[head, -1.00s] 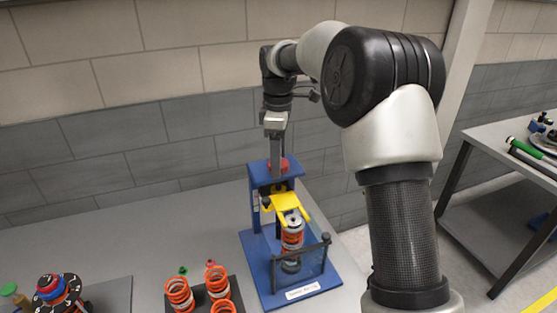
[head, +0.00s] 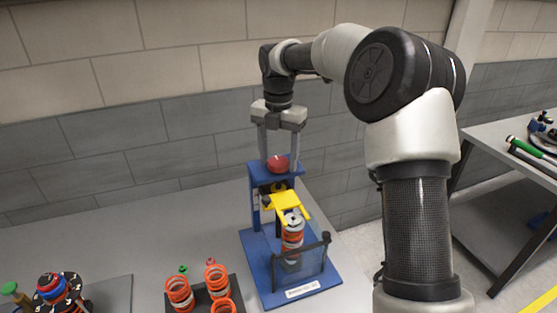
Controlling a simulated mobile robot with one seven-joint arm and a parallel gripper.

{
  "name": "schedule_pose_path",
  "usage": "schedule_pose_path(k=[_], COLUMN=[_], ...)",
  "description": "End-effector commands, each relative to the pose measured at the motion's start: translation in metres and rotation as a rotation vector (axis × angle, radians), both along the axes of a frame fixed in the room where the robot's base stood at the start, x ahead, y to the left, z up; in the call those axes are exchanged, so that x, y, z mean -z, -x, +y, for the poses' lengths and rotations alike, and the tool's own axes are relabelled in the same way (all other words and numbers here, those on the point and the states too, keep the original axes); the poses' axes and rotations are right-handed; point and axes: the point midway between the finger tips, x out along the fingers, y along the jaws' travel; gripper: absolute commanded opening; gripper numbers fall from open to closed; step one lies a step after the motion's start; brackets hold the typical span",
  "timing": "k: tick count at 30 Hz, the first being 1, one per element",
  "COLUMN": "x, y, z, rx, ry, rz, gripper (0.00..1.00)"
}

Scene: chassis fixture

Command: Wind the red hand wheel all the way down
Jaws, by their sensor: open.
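The red hand wheel (head: 277,163) sits on top of the blue press frame (head: 256,172), above a yellow plate (head: 286,200). An orange spring on a dark shock body (head: 292,236) stands upright under the yellow plate, behind a clear guard (head: 300,266). My gripper (head: 279,162) points straight down over the press. Its two fingers are spread wide, one on each side of the red wheel. Whether either finger touches the wheel cannot be told. The wheel shows between them.
Loose orange springs (head: 180,295) stand on a dark tray (head: 201,298) left of the press. A dial-like part with red and blue pieces (head: 55,287) lies at the far left. The bench (head: 150,235) between is clear. Another table (head: 505,165) stands at right.

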Motion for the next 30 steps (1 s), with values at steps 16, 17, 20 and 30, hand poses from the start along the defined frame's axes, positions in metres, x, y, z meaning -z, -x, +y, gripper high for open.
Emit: schedule_pose_path(k=[16, 17, 20, 30], x=[0.0003, 0.0003, 0.0032, 0.0029], y=[-0.0002, -0.0001, 0.0007, 0.0006], z=[-0.0008, -0.0005, -0.0005, -0.0006], rx=[-0.596, -0.655, -0.793, -0.974], ry=[-0.001, -0.001, -0.006, -0.007], rz=[-0.001, 0.0, 0.006, 0.004], gripper=[0.58, 0.58, 0.58, 0.58])
